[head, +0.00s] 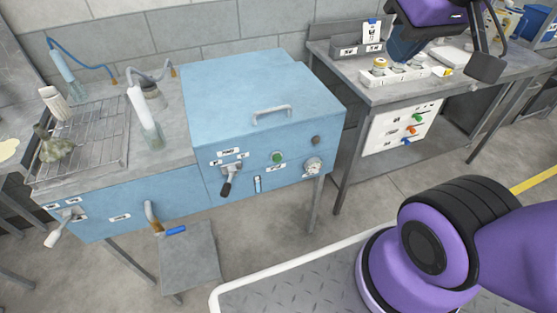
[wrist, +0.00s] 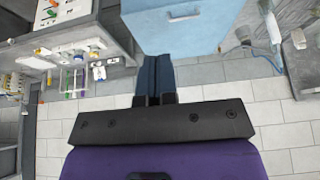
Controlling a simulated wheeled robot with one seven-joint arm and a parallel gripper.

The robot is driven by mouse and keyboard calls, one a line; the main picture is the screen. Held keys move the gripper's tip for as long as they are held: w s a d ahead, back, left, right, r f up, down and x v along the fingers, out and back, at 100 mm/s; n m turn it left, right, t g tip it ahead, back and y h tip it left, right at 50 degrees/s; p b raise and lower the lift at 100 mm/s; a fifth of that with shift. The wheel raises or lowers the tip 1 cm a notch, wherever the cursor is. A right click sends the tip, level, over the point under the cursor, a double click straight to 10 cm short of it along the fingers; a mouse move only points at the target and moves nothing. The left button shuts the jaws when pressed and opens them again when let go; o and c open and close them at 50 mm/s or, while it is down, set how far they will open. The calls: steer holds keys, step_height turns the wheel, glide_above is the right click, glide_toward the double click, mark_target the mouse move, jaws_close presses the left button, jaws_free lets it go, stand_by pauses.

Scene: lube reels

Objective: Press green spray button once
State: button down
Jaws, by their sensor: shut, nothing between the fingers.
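The green button (head: 278,157) is a small round knob on the front panel of the blue cabinet (head: 245,95). It sits between a black-handled lever (head: 228,178) on the left and a white dial (head: 313,166) on the right. My gripper (head: 400,58) hangs at the upper right over the back bench, well apart from the button. In the wrist view its dark blue fingers (wrist: 153,75) are together with nothing between them. The cabinet also shows upside down at the top of the wrist view (wrist: 215,30); the button cannot be made out there.
A grey bench (head: 440,88) stands to the right with small jars in a white rack (head: 390,75) and a panel of coloured knobs (head: 398,128). A wire rack (head: 100,140) and a glass bottle (head: 148,125) are at left.

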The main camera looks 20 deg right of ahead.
mark_target(277, 158)
stand_by(0.7)
steer(key=w+a+f+n+g+h, duration=0.2)
steer(key=w+f+g+h, duration=0.2)
steer(key=w+f, duration=0.5)
steer(key=w+a+f+n+g+h, duration=0.2)
steer(key=w+f+g+h, duration=0.3)
steer(key=f, duration=0.7)
steer(key=w+a+f+n+t+h, duration=0.1)
steer(key=f+n+t, duration=0.6)
steer(key=f, duration=0.8)
steer(key=w+a+f+n+t+h, duration=0.2)
steer(key=f+n+t, duration=0.6)
steer(key=f, duration=0.7)
steer(key=shift+w+n+t+h, duration=0.3)
steer(key=shift+t+h, duration=0.6)
steer(key=shift+t, duration=0.4)
steer(key=shift+a, duration=0.1)
steer(key=w, duration=0.8)
steer(key=shift+w, duration=0.35)
